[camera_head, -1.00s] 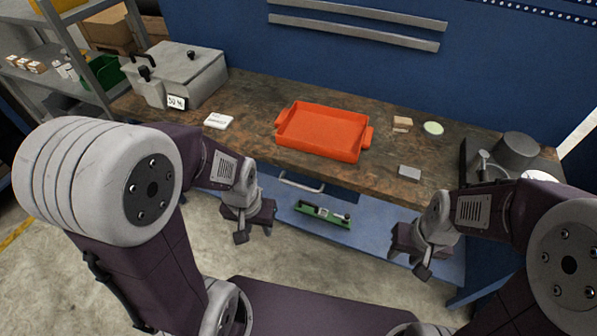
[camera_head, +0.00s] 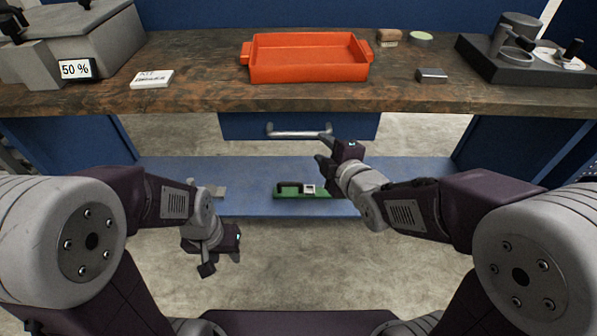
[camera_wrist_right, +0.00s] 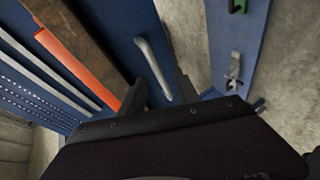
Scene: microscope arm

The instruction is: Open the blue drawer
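The blue drawer (camera_head: 240,127) is under the middle of the workbench and appears shut, its front below the bench edge. Its silver bar handle (camera_head: 298,133) runs across the front; it also shows in the right wrist view (camera_wrist_right: 153,66). My right gripper (camera_head: 322,148) is open, just right of and below the handle's right end in the head view. In the right wrist view its two fingers (camera_wrist_right: 160,92) are spread, with the handle ahead between them, apparently untouched. My left gripper (camera_head: 221,262) hangs low at the left, open and empty, away from the drawer.
The wooden bench top (camera_head: 200,70) overhangs above the drawer and carries an orange tray (camera_head: 310,72). A blue lower shelf (camera_head: 400,172) holds a green object (camera_head: 302,191). Blue cabinet sides stand left and right. Floor in front is clear.

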